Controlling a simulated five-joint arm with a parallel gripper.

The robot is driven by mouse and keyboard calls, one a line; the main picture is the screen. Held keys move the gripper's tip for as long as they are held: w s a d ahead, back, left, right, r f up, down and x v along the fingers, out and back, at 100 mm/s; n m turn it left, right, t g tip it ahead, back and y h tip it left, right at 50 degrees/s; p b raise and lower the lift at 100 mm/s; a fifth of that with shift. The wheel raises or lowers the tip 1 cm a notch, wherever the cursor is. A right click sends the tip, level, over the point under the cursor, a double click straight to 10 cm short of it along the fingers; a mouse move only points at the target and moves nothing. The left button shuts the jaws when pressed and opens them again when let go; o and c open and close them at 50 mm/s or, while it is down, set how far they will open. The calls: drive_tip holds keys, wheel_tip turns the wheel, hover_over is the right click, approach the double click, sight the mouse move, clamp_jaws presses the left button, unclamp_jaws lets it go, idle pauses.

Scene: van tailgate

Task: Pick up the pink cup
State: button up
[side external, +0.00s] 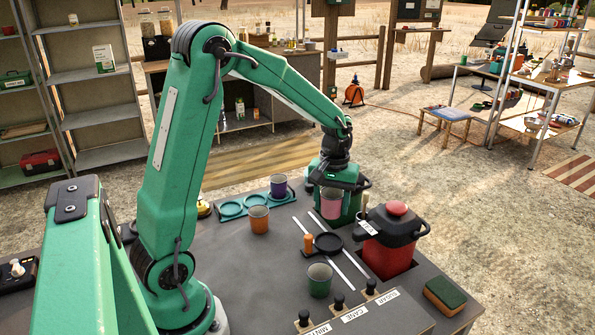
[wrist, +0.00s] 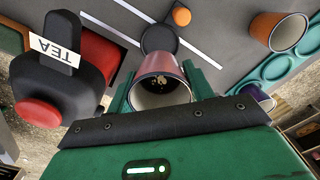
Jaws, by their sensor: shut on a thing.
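The pink cup (side external: 331,205) is in my gripper (side external: 333,194), near the back right of the grey worktop. It looks roughly upright and appears raised off the worktop, though its base is hard to judge. In the wrist view the pink cup (wrist: 160,66) sits between the two green fingers of my gripper (wrist: 161,86), which touch its sides. I look into its open rim, and some brownish matter or pattern shows inside. My gripper is shut on the cup.
A red canister with a black top (side external: 391,238), labelled TEA in the wrist view, stands close right. A green canister (side external: 351,212) is behind. A black round pan (side external: 328,243), an orange cup (side external: 259,220), a green cup (side external: 319,280) and a purple cup (side external: 278,188) are nearby.

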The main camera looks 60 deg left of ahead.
drive_tip(key=shift+r, duration=0.4)
idle(0.6)
wheel_tip(320, 180, up, 5)
drive_tip(key=shift+r, duration=0.1)
drive_tip(key=shift+a+r, duration=0.2)
drive_tip(key=s+a+n, duration=0.3)
drive_tip(key=a+n, duration=0.2)
drive_tip(key=a, duration=0.3)
drive_tip(key=s+a+n, duration=0.3)
drive_tip(key=a+n, duration=0.1)
drive_tip(key=a, duration=0.4)
drive_tip(key=shift+d+f, duration=0.2)
drive_tip(key=shift+f, duration=2.4)
drive_tip(key=shift+s+a, duration=0.1)
drive_tip(key=s+a+f, duration=0.1)
drive_tip(key=a+f, duration=0.1)
drive_tip(key=a, duration=0.1)
drive_tip(key=s+a+f, duration=0.1)
drive_tip(key=a+f, duration=0.1)
drive_tip(key=a, duration=0.2)
drive_tip(key=s+a+f, duration=0.2)
drive_tip(key=a+f, duration=0.1)
drive_tip(key=shift+a, duration=0.4)
